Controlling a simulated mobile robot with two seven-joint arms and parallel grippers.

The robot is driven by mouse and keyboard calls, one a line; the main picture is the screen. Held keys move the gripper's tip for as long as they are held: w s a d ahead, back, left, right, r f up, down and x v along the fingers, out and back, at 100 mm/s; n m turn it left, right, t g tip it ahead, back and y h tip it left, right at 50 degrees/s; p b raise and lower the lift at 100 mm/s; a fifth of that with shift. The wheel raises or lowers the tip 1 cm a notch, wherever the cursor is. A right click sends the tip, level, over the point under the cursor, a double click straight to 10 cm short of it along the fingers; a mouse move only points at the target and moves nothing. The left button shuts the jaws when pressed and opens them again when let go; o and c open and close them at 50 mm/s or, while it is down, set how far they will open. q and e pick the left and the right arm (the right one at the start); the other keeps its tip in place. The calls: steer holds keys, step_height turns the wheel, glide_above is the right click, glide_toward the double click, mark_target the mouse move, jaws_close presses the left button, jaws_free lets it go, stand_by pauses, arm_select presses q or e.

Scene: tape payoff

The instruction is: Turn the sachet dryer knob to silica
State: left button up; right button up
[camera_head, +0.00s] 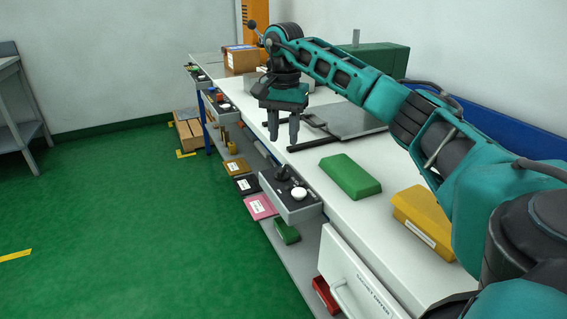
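A grey control box (291,210) sticks out from the front edge of the white bench. On its dark top are a black knob (283,173) and a round white knob (299,193). The marks around them are too small to read, so I cannot tell which setting either points to. A white cabinet front (350,262) with a handle and small lettering stands just nearer; the lettering looks like "sachet dryer". My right gripper (284,132) points down beyond and above the box, its two fingers apart with nothing between them. My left gripper is not in view.
A green block (350,176) and a yellow block (422,219) lie on the bench right of the box. Similar boxes with controls (222,108) line the front edge farther away.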

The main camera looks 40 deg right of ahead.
mark_target(284, 165)
step_height(284, 165, down, 8)
steer(key=shift+r+b, duration=0.1)
steer(key=shift+b, duration=0.5)
steer(key=shift+c, duration=0.2)
jaws_close()
